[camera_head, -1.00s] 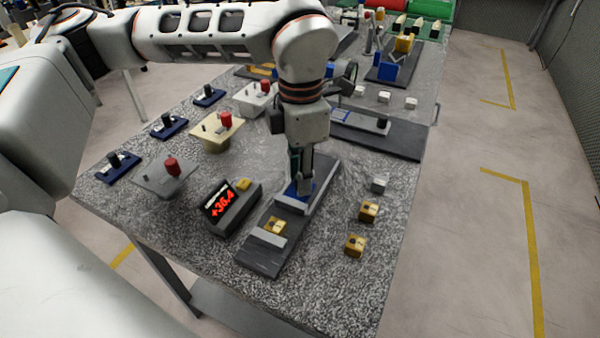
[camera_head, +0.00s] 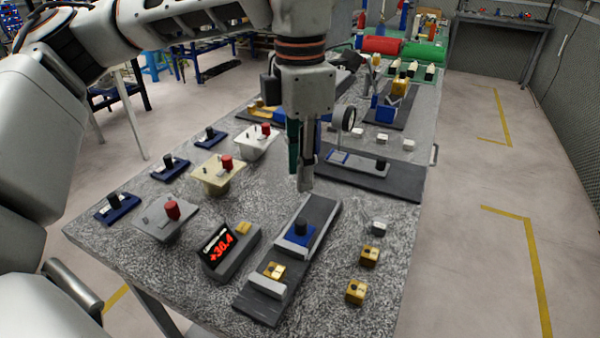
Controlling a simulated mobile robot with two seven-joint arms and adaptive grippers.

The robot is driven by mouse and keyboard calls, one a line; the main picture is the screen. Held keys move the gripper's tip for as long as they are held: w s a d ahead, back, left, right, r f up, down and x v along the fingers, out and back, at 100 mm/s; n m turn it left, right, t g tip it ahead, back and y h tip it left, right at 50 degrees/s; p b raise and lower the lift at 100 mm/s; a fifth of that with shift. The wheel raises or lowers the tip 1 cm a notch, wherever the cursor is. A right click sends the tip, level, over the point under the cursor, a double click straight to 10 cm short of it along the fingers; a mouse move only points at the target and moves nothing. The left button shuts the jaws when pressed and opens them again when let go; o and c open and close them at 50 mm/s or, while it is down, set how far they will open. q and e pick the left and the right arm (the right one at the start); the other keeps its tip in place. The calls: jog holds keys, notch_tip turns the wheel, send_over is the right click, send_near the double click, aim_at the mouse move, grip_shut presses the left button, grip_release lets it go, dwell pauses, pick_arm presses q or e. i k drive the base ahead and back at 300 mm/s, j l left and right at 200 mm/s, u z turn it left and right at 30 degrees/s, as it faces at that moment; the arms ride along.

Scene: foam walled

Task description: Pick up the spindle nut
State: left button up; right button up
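No part is labelled as the spindle nut. Small brass-coloured blocks with a dark hole fit the name best. One block (camera_head: 369,256) and another block (camera_head: 355,291) stand on the right side of the speckled table, and a third block (camera_head: 274,271) sits at the near end of a dark rail fixture (camera_head: 318,216). A black round knob (camera_head: 301,226) on a blue plate stands further along that fixture. My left gripper (camera_head: 302,180) points down above the table, apart from these parts. Its fingers look close together, with no held part visible. My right gripper is not in view.
A display box (camera_head: 229,249) reading +36.4 stands left of the fixture. A grey block (camera_head: 379,228) stands right of it. Stands with red knobs (camera_head: 172,210) line the left. A second dark rail (camera_head: 375,180) lies behind. Bare table (camera_head: 325,290) lies between fixture and brass blocks.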

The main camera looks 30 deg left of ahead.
aim_at(276, 271)
jog(key=k, duration=1)
